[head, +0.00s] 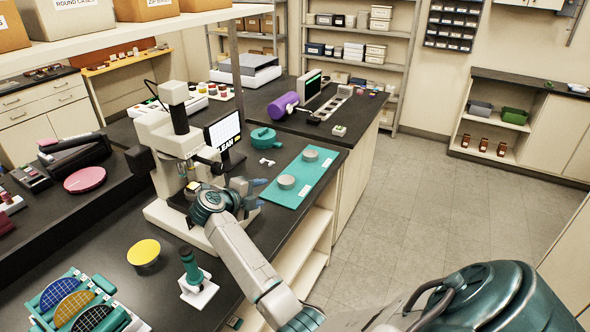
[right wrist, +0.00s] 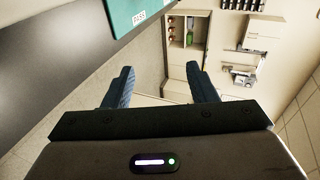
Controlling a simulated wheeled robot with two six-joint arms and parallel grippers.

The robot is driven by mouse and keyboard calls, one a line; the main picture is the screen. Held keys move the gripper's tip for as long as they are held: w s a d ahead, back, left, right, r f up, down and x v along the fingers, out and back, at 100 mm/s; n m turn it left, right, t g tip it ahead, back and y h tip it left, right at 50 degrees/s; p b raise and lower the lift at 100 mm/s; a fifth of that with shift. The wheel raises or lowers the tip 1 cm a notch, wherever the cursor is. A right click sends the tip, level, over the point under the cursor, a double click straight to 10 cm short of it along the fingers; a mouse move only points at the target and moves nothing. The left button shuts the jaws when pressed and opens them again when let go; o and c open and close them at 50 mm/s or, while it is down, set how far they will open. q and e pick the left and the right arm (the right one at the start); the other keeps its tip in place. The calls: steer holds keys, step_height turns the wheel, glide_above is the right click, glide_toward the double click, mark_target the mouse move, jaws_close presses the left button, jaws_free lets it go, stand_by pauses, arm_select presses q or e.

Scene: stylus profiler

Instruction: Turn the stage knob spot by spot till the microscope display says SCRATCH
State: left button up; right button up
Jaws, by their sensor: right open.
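The microscope (head: 160,135), cream with a dark eyepiece tube, stands on the dark bench at left of centre in the head view. Its display (head: 222,132) shows a word ending in "EAN", the first part hidden behind the microscope. The stage (head: 191,190) holds a small yellowish piece. I cannot make out the stage knob; my right arm covers that side of the microscope. My right gripper (head: 258,193) is open and empty, beside the microscope, its fingers pointing right, away from it. In the right wrist view its blue fingers (right wrist: 160,86) are apart with nothing between. My left gripper is out of view.
A teal mat (head: 307,180) with grey discs lies right of my right gripper. A yellow disc (head: 144,252), a small green-and-white stand (head: 196,276) and a wafer rack (head: 75,300) are in front. The floor right is clear.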

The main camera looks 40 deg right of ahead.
steer(key=s+d+r+m+g+h, duration=0.1)
steer(key=d+r, duration=0.3)
steer(key=d, duration=0.7)
steer(key=shift+s+d+r+h, duration=0.2)
steer(key=shift+s+d+h, duration=0.05)
steer(key=shift+s+h, duration=0.5)
